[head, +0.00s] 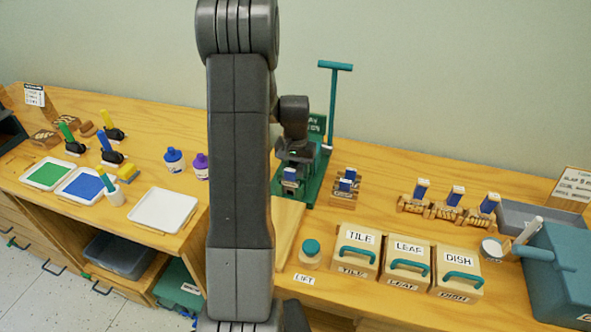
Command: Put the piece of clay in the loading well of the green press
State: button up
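The green press (313,185) stands at the back of the bench, right of my arm. A tall lever with a T-shaped handle (335,66) rises from it. My gripper (291,172) is over the front part of the press and hides its middle, so I cannot make out the loading well. I cannot pick out the piece of clay, and the gripper's opening is too small to judge.
Boxes labelled TILE (357,253), LEAF (406,263) and DISH (457,270) stand at the front. Blue-handled blocks (347,184) stand right of the press. A large teal box (560,270) fills the right end.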

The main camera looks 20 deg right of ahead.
jog(key=o, duration=1.1)
jog(key=shift+o, duration=0.2)
notch_tip(320, 180, up, 8)
jog(key=p, duration=0.5)
jog(key=shift+f, duration=0.1)
jog(key=shift+f+b, duration=2.05)
jog(key=shift+f, duration=1.2)
